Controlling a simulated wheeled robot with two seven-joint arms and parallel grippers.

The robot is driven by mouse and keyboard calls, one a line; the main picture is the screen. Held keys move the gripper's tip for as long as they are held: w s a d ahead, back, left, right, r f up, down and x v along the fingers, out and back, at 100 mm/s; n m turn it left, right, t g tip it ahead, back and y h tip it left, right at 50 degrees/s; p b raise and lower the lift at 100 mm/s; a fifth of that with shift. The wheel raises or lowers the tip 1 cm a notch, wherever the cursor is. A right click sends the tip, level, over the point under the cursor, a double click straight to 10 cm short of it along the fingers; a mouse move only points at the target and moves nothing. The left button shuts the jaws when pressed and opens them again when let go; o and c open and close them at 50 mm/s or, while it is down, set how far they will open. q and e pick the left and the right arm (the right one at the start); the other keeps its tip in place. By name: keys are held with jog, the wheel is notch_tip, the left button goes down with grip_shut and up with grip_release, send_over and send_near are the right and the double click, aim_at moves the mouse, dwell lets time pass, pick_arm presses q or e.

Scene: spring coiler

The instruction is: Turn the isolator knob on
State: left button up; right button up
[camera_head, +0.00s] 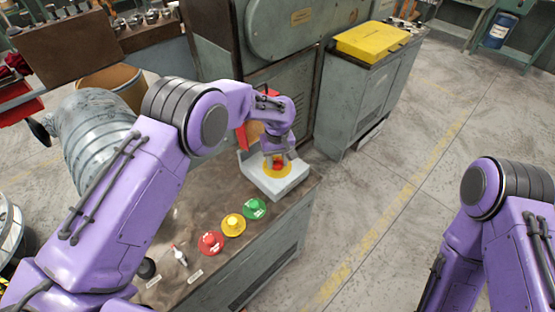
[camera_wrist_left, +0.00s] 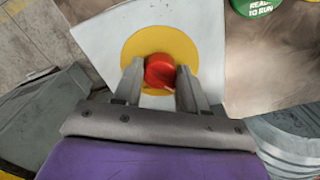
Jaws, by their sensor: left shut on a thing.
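The isolator knob (camera_wrist_left: 160,71) is red and sits on a yellow disc (camera_wrist_left: 133,45) on a pale box (camera_wrist_left: 97,42). In the head view the red knob (camera_head: 278,164) shows just below my left gripper (camera_head: 278,158), on the box (camera_head: 290,184) at the far end of the bench. My left gripper (camera_wrist_left: 160,85) is shut on the knob, one finger on each side. The knob's lower part is hidden by the gripper in the wrist view. My right gripper is out of view; only part of my right arm shows at the lower right.
Red (camera_head: 210,243), yellow (camera_head: 233,225) and green (camera_head: 255,209) buttons and a small toggle switch (camera_head: 179,256) line the bench top (camera_head: 185,215). A large machine (camera_head: 290,30) stands behind. A grey cabinet (camera_head: 365,90) carries a yellow case (camera_head: 372,42). The floor at right is open.

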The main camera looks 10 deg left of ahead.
pick_arm(q)
jog(key=m, duration=0.4)
jog(key=shift+a, duration=0.1)
jog(key=m, duration=0.4)
jog(key=shift+m, duration=0.4)
jog(key=m, duration=0.4)
jog(key=shift+m, duration=1.9)
jog(key=o, duration=0.8)
jog(key=shift+f, duration=0.1)
jog(key=shift+c, duration=0.2)
jog(key=o, duration=0.3)
jog(key=shift+w, duration=0.2)
